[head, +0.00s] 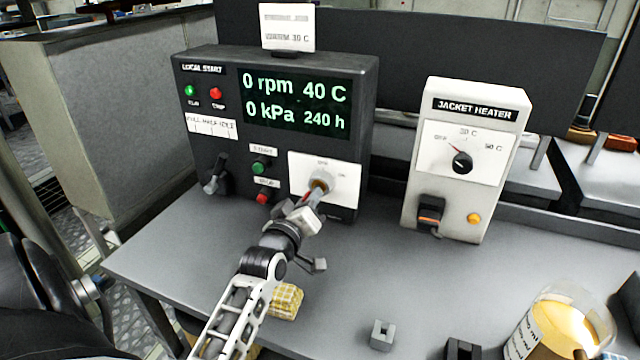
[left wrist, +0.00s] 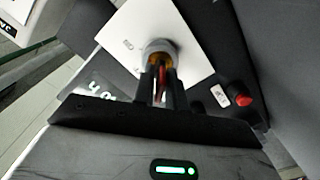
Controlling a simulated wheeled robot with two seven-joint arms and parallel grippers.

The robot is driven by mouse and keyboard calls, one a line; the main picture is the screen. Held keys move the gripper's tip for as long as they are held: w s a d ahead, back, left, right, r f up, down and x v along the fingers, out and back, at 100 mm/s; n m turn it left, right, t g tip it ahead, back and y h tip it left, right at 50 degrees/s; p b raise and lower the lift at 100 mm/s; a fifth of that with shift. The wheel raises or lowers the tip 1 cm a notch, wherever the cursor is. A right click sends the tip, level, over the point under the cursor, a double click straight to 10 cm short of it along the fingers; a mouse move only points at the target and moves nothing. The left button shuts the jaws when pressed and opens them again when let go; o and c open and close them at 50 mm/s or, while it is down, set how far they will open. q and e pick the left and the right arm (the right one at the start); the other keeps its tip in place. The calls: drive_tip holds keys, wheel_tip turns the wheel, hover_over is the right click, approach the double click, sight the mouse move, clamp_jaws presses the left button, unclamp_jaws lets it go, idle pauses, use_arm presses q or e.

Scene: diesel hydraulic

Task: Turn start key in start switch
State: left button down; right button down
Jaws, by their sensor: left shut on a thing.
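The start switch (head: 326,176) is a round metal collar with a brass-coloured centre on a white plate, at the lower right of the dark LOCAL START panel. It also shows in the left wrist view (left wrist: 158,48). My left gripper (head: 312,200) is in front of it, shut on the red start key (left wrist: 161,82). The key lies between the two dark fingers, in line with the switch centre. The fingertips hide where key and switch meet, so I cannot tell how deep the key sits. My right gripper is not in view.
The panel display (head: 294,104) reads 0 rpm, 40 C, 0 kPa, 240 h. Green (head: 259,167) and red (head: 264,197) buttons sit left of the switch. A jacket heater box (head: 411,160) stands to the right. A yellow checked cloth (head: 286,301), grey block (head: 382,335) and jar (head: 555,325) are on the bench.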

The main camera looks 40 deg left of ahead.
use_arm(q)
drive_tip(key=n, duration=0.9)
drive_tip(key=shift+n, duration=0.4)
drive_tip(key=c, duration=1.5)
unclamp_jaws()
drive_tip(key=shift+c, duration=0.2)
